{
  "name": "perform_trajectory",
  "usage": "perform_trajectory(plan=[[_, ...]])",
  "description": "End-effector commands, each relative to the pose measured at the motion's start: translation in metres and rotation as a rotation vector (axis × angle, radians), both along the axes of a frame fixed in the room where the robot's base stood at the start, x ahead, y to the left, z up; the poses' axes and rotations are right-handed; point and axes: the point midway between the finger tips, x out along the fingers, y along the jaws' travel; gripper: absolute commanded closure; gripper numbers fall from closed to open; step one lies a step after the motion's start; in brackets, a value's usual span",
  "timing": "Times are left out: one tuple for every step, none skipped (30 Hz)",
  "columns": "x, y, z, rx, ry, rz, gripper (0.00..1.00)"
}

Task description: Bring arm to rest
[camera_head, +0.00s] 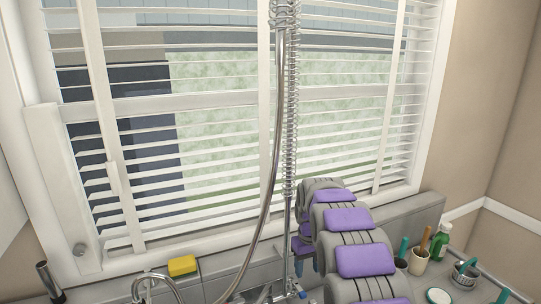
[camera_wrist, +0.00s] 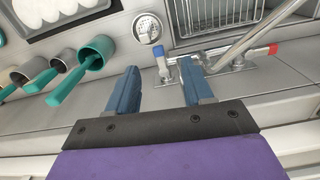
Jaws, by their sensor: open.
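My arm (camera_head: 365,258) reaches forward, with grey links and purple pads, toward the counter below the window. My gripper (camera_wrist: 160,68) shows two blue fingers set apart in the wrist view, open with nothing between them. The fingers point toward the base of a tap (camera_wrist: 215,65) with a blue handle and a red handle. I cannot tell whether they touch it. In the head view the gripper is mostly hidden behind my arm.
A tall spring-hose faucet (camera_head: 290,110) rises just left of my arm. A yellow sponge (camera_head: 182,265) sits on the ledge. A green bottle (camera_head: 440,241) and brush cup (camera_head: 420,258) stand at right. Teal-handled cups (camera_wrist: 97,52) and a wire rack (camera_wrist: 220,15) show in the wrist view.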

Motion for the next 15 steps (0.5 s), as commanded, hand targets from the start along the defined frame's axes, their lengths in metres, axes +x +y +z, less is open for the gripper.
perform_trajectory(plan=[[-0.010,-0.002,0.007,0.000,-0.002,-0.010,0.49],[-0.016,-0.002,0.010,-0.001,0.002,-0.016,0.49],[-0.025,-0.003,0.012,-0.002,0.008,-0.024,0.49],[-0.031,-0.004,0.016,-0.003,0.009,-0.029,0.49],[-0.036,-0.005,0.020,-0.003,0.009,-0.035,0.49],[-0.045,-0.006,0.022,-0.003,0.013,-0.043,0.49],[-0.052,-0.007,0.024,-0.004,0.018,-0.049,0.49],[-0.059,-0.007,0.027,-0.005,0.020,-0.055,0.49],[-0.067,-0.008,0.031,-0.005,0.020,-0.063,0.49],[-0.074,-0.009,0.033,-0.006,0.022,-0.068,0.49],[-0.081,-0.010,0.034,-0.006,0.026,-0.074,0.49],[-0.091,-0.011,0.037,-0.006,0.029,-0.081,0.49],[-0.098,-0.011,0.040,-0.007,0.029,-0.087,0.49],[-0.104,-0.012,0.041,-0.008,0.031,-0.094,0.49],[-0.114,-0.013,0.043,-0.008,0.035,-0.101,0.49]])
